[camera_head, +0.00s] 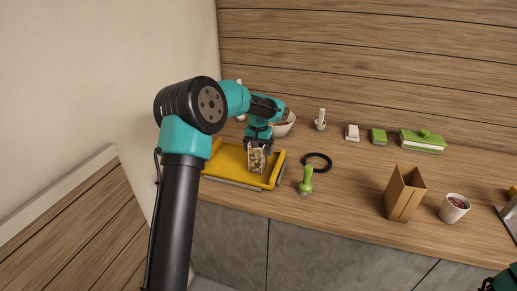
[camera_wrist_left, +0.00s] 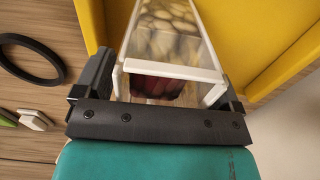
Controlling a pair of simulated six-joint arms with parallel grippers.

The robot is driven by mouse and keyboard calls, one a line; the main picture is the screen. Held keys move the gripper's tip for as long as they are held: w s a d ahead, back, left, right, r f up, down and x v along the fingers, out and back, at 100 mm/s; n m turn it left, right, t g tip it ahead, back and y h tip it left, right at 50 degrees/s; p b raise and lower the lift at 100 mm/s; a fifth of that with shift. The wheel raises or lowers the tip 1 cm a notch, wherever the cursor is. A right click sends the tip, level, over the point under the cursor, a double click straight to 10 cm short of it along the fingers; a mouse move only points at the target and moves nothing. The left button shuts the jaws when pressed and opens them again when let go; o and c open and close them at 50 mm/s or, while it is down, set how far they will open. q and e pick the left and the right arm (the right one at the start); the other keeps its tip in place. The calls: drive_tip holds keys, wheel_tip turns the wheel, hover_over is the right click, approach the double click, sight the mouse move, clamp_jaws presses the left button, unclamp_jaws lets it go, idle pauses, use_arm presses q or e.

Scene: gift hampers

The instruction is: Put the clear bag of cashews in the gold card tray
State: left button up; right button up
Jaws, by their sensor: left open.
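The gold card tray (camera_head: 228,163) is a yellow, low-walled tray on the left part of the counter; its yellow walls also fill the far side of the left wrist view (camera_wrist_left: 245,30). The clear bag of cashews (camera_head: 257,160) stands within the tray's outline, near its right end. In the left wrist view the bag (camera_wrist_left: 165,45) is see-through with white edges, cashews and a dark red patch. My left gripper (camera_head: 258,147) is over the bag, its open fingers on either side of it. Whether the bag's bottom touches the tray floor is hidden.
A black ring (camera_head: 318,162) and a green pestle-like item (camera_head: 306,181) lie right of the tray. A bowl (camera_head: 283,125) is behind it. A brown paper bag (camera_head: 404,194), a white cup (camera_head: 454,208) and a green box (camera_head: 422,141) are farther right.

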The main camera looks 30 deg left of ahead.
use_arm(q)
drive_tip(key=shift+r, duration=0.15)
wheel_tip(320, 180, up, 12)
idle(0.6)
